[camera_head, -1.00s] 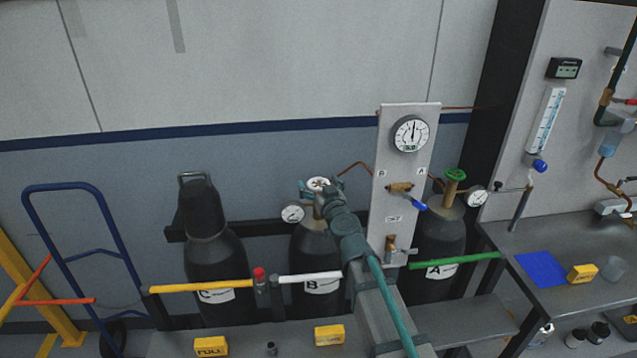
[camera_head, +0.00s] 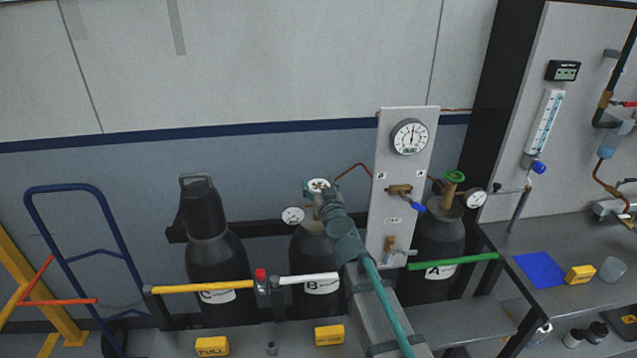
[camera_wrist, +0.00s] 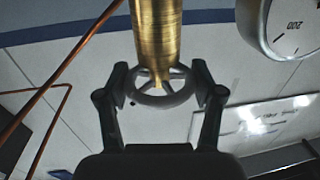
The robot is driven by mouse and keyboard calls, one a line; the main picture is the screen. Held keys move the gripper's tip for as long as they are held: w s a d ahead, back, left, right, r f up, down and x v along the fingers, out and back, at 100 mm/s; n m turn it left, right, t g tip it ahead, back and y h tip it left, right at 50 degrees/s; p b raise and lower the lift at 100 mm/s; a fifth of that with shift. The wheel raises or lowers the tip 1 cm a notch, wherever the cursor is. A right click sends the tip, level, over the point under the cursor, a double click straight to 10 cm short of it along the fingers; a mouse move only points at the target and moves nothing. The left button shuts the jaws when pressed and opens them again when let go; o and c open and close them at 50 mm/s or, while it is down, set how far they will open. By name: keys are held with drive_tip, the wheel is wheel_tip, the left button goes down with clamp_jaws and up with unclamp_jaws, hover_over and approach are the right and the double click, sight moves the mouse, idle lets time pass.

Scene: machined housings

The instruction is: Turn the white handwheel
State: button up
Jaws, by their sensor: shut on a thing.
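The white handwheel (camera_head: 318,185) sits on top of cylinder B (camera_head: 312,262) in the head view, between the fingers of my gripper (camera_head: 319,189). In the wrist view the handwheel (camera_wrist: 150,98) is a pale ring with spokes around the end of a brass valve stem (camera_wrist: 157,35). The fingers of my gripper (camera_wrist: 160,90) are shut on the rim from both sides. My arm hides part of cylinder B and its valve.
A small gauge (camera_head: 293,214) is close to the left of the handwheel. The gauge panel (camera_head: 407,185) stands at right, with a copper pipe (camera_head: 352,170) running to it. Cylinder A (camera_head: 438,245) has a green handwheel (camera_head: 454,176). A yellow bar (camera_head: 200,286) fronts cylinder C (camera_head: 215,262).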

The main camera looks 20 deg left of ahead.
drive_tip(key=shift+r+m+h+p, duration=0.15)
drive_tip(key=shift+m+h+p, duration=0.2)
drive_tip(key=shift+p, duration=0.45)
drive_tip(key=shift+a+m+t+h, duration=0.1)
drive_tip(key=shift+m+t+h, duration=0.15)
drive_tip(key=shift+t+h, duration=0.25)
drive_tip(key=m+t+h+p, duration=0.1)
drive_tip(key=m+h+p, duration=0.1)
drive_tip(key=h, duration=0.1)
drive_tip(key=shift+a+h, duration=0.1)
drive_tip(key=shift+h, duration=0.15)
drive_tip(key=m+h, duration=0.2)
drive_tip(key=m+t+h, duration=0.1)
drive_tip(key=h, duration=0.2)
drive_tip(key=shift+w+a+m, duration=0.1)
drive_tip(key=shift+w+m, duration=0.05)
drive_tip(key=shift+m, duration=0.25)
drive_tip(key=shift+d+m+g+h, duration=0.15)
drive_tip(key=shift+m+h, duration=0.75)
drive_tip(key=shift+h, duration=0.55)
drive_tip(key=shift+d+m+g+h, duration=0.15)
drive_tip(key=shift+m+h, duration=0.75)
drive_tip(key=shift+h, duration=0.55)
drive_tip(key=o, duration=1.2)
drive_tip(key=shift+c, duration=0.2)
